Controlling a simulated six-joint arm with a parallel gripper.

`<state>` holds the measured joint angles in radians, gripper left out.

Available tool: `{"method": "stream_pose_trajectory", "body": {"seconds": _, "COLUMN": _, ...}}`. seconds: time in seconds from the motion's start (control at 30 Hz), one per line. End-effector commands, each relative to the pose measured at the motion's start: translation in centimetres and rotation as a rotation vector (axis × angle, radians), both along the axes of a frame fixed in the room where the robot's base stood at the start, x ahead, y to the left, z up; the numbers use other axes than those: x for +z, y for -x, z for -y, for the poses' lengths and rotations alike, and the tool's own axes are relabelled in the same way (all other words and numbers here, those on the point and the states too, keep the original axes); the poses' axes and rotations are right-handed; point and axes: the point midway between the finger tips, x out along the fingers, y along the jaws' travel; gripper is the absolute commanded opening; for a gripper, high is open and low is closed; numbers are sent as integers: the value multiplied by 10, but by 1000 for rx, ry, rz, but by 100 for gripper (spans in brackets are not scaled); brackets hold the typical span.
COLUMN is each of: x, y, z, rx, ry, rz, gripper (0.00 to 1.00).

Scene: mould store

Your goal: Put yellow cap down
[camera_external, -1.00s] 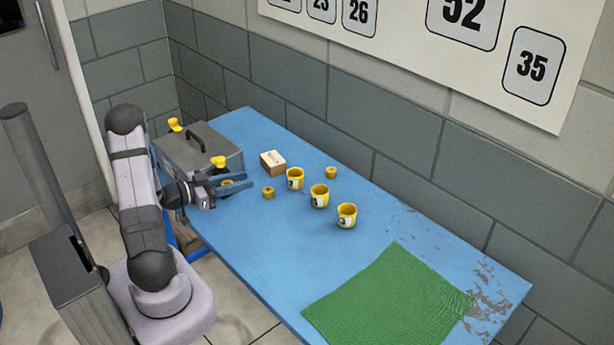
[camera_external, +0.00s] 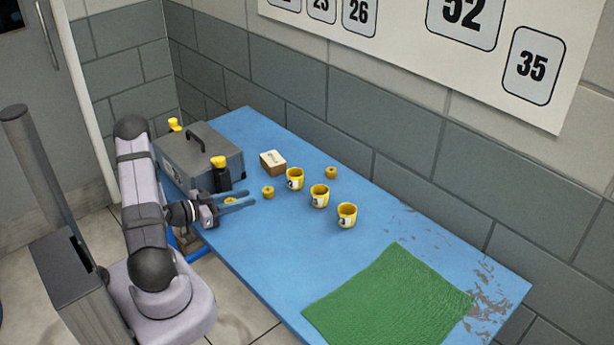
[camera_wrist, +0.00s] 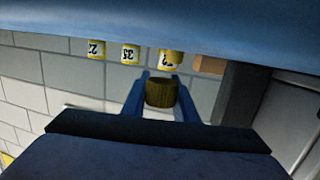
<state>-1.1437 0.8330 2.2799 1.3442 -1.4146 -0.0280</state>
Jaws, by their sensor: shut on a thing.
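My gripper (camera_external: 238,200) is level beside the front right corner of the grey box and is shut on a yellow cap (camera_external: 230,201). In the wrist view the held cap (camera_wrist: 161,92) shows dark yellow between the blue fingers. Two more yellow caps are on the blue table: one (camera_external: 268,192) just right of my gripper, one (camera_external: 331,172) farther back. Three yellow cups with number labels stand in a row: the left cup (camera_external: 295,179), the middle cup (camera_external: 319,196) and the right cup (camera_external: 347,215). I cannot tell how high the held cap is above the table.
The grey box (camera_external: 180,155) with a dark handle and yellow-topped parts stands at the table's left end. A green mat (camera_external: 390,300) covers the near right. The table's front middle (camera_external: 270,250) is clear.

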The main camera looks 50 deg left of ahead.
Motion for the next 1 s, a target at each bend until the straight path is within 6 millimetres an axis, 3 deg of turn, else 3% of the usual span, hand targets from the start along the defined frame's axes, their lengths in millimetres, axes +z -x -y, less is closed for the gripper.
{"method": "stream_pose_trajectory", "body": {"seconds": 0.13, "x": -19, "y": 0, "z": 0, "rx": 0, "ry": 4, "rz": -2, "gripper": 6}}
{"method": "stream_pose_trajectory", "body": {"seconds": 0.3, "x": -27, "y": 0, "z": 0, "rx": 0, "ry": 2, "rz": -1, "gripper": 6}}
{"method": "stream_pose_trajectory", "body": {"seconds": 0.83, "x": -35, "y": 0, "z": 0, "rx": 0, "ry": 0, "rz": 0, "gripper": 6}}
{"method": "stream_pose_trajectory", "body": {"seconds": 0.87, "x": -34, "y": 0, "z": 0, "rx": 0, "ry": 0, "rz": 0, "gripper": 34}}
{"method": "stream_pose_trajectory", "body": {"seconds": 0.9, "x": -34, "y": 0, "z": 0, "rx": 0, "ry": 0, "rz": 0, "gripper": 43}}
{"method": "stream_pose_trajectory", "body": {"seconds": 1.0, "x": -34, "y": 0, "z": 0, "rx": 0, "ry": 0, "rz": 0, "gripper": 45}}
